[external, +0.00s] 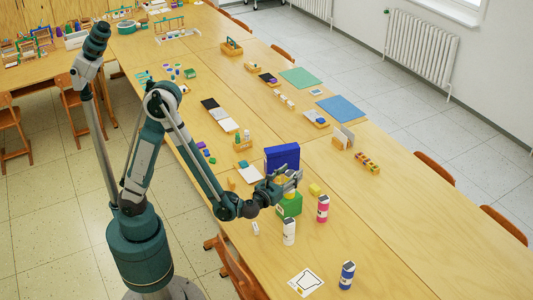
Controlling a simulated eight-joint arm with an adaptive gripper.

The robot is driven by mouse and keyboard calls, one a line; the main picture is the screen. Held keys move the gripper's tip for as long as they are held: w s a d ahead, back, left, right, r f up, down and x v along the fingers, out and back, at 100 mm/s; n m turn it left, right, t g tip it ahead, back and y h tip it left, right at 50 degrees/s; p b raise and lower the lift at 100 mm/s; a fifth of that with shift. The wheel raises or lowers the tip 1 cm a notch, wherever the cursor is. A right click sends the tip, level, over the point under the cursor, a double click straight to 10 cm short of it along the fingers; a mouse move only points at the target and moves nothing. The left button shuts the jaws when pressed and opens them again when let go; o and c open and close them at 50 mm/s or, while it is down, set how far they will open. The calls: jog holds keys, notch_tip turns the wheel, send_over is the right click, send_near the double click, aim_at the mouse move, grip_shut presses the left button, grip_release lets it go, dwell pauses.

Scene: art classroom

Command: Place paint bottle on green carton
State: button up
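The green carton (290,207) stands on the long wooden table, in front of a dark blue box. My gripper (290,184) is directly over the carton, close to its top. A small patch of yellow shows between the gripper and the carton; I cannot tell whether it is a bottle, or whether the fingers hold it. Three paint bottles stand upright nearby: a pink one (323,209) just right of the carton, a white one (289,231) in front of it, and a blue one (347,275) near the table's front.
The dark blue box (282,157) stands right behind the gripper. A small white item (255,229) and a white sheet with an outline (305,281) lie in front.

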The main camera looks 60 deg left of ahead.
jog(key=shift+r, duration=0.25)
jog(key=p+v, duration=0.2)
jog(key=v, duration=1)
dwell(0.3)
jog(key=shift+f, duration=0.1)
dwell(0.5)
